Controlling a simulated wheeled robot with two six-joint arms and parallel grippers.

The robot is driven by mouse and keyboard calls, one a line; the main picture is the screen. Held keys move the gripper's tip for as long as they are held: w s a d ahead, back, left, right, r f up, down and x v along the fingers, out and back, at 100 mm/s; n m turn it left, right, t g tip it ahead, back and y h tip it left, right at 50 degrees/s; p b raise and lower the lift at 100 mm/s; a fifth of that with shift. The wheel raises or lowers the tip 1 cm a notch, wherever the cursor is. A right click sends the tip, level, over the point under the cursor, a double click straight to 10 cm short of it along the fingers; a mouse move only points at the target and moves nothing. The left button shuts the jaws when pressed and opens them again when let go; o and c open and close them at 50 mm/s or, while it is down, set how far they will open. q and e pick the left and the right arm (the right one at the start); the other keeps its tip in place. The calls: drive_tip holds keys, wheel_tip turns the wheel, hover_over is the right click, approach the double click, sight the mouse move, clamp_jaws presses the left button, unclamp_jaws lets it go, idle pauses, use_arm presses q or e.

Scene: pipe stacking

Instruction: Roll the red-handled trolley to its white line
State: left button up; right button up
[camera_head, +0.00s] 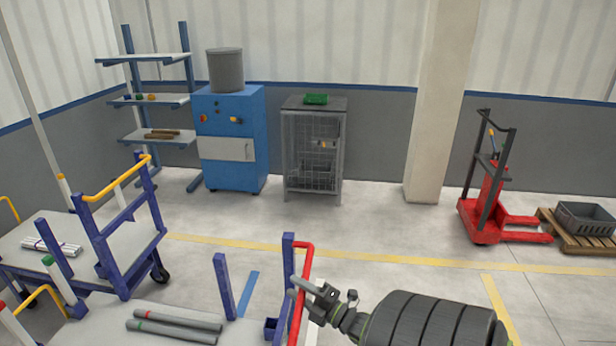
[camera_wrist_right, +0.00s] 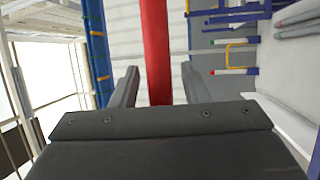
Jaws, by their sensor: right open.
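The red handle (camera_head: 304,275) stands at the right end of a trolley (camera_head: 268,335) with dark blue posts, at the bottom of the head view. My right gripper (camera_head: 292,287) is open at this handle. In the right wrist view the red handle (camera_wrist_right: 155,45) runs between the two spread fingers (camera_wrist_right: 160,75), with a gap on each side. Two grey pipes (camera_head: 175,325) with coloured bands lie on the trolley bed. A pale strip (camera_head: 314,328) shows just right of the handle; I cannot tell whether it is the white line. My left gripper is out of view.
A yellow-handled trolley (camera_head: 100,262) with white pipes stands at the left. A blue cabinet (camera_head: 231,135), wire cage (camera_head: 314,150) and red stacker (camera_head: 488,205) stand along the back. Open floor with a yellow line (camera_head: 400,258) lies between.

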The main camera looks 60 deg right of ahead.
drive_tip(key=s+f+b, duration=0.3)
drive_tip(key=s+b, duration=0.1)
drive_tip(key=s, duration=1.3)
drive_tip(key=shift+s+f, duration=0.1)
drive_tip(key=shift+f, duration=0.1)
drive_tip(key=s+a+f+m+g+h+b, duration=0.1)
drive_tip(key=s+a+f+m+g+h, duration=0.3)
drive_tip(key=f, duration=1)
drive_tip(key=a+f+m+g+y, duration=0.1)
drive_tip(key=f+m+g, duration=0.55)
drive_tip(key=f, duration=0.65)
drive_tip(key=s+a+f+m+g+y, duration=0.1)
drive_tip(key=s+a+f+m+g, duration=0.2)
drive_tip(key=a+f, duration=0.4)
drive_tip(key=s+a+f+m+g+y, duration=0.1)
drive_tip(key=s+a+f+m+g, duration=0.3)
drive_tip(key=a+f, duration=0.4)
drive_tip(key=s+a+g, duration=0.1)
drive_tip(key=s+a, duration=0.1)
drive_tip(key=shift+s+a, duration=0.4)
drive_tip(key=shift+c, duration=0.2)
